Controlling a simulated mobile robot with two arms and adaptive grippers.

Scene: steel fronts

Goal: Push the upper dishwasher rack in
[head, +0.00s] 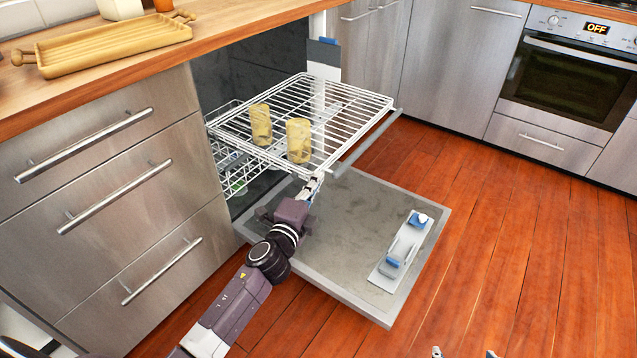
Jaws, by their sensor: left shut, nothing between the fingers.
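The upper dishwasher rack (345,104), a white wire grid, is slid out of the dishwasher over the lowered door (345,225). Two yellowish cups (261,125) (299,141) stand on it. A grey bar (368,138) runs along its front edge. My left gripper (316,180) is shut and empty at the rack's near front corner, by the end of the bar. Whether it touches the rack I cannot tell. Two fingertips of my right gripper (463,354) show apart at the bottom edge, low and away from the rack.
A lower rack (232,170) sits inside the dishwasher. Drawers (125,190) flank it on the left, under a counter with a wooden tray (115,45). An oven (570,75) stands at the back right. The wooden floor (520,240) on the right is clear.

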